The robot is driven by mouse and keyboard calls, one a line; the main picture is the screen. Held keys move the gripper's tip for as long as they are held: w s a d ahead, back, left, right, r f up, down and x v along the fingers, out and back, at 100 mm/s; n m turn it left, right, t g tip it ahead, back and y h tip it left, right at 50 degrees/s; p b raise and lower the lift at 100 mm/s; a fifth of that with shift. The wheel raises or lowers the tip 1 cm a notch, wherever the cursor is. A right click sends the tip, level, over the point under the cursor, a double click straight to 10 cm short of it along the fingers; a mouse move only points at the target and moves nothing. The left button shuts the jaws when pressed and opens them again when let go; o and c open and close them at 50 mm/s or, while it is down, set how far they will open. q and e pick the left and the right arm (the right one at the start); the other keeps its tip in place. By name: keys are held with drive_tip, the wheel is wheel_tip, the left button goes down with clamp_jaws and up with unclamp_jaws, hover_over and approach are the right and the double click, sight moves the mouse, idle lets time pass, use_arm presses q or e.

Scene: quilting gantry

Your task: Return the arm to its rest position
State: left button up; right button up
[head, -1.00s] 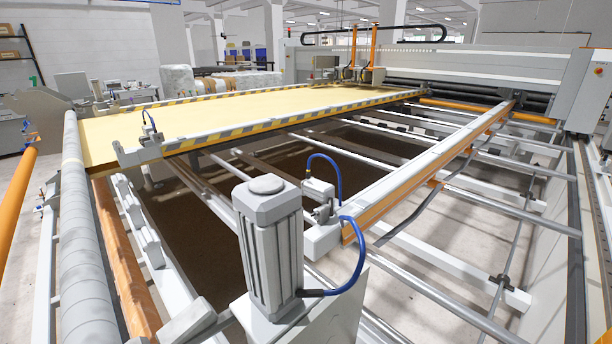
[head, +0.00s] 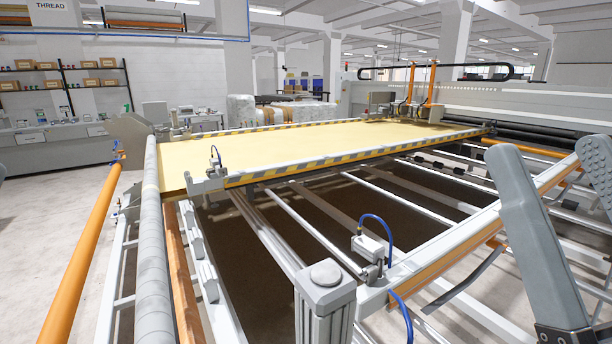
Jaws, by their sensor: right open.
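My right gripper (head: 542,152) stands at the right edge of the head view, with its two grey fingers pointing up. The fingers are spread well apart and nothing is held between them. The right finger is partly cut off by the picture edge, and the rest of the arm is out of the picture below. The gripper is in front of the quilting machine's white and orange rail (head: 480,225) and hides part of it.
The yellow fabric (head: 310,145) lies on the machine bed. A grey post (head: 325,305) with a flat cap stands close in the foreground. A blue hose (head: 385,226) loops beside it. A grey roller (head: 150,250) and an orange roller (head: 85,260) run along the left. Open floor (head: 50,215) lies at far left.

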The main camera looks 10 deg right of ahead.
wheel_tip(320, 180, up, 38)
drive_tip(key=m+p, duration=0.1)
drive_tip(key=p, duration=3.7)
drive_tip(key=shift+w+f+h, duration=0.15)
drive_tip(key=shift+h, duration=0.15)
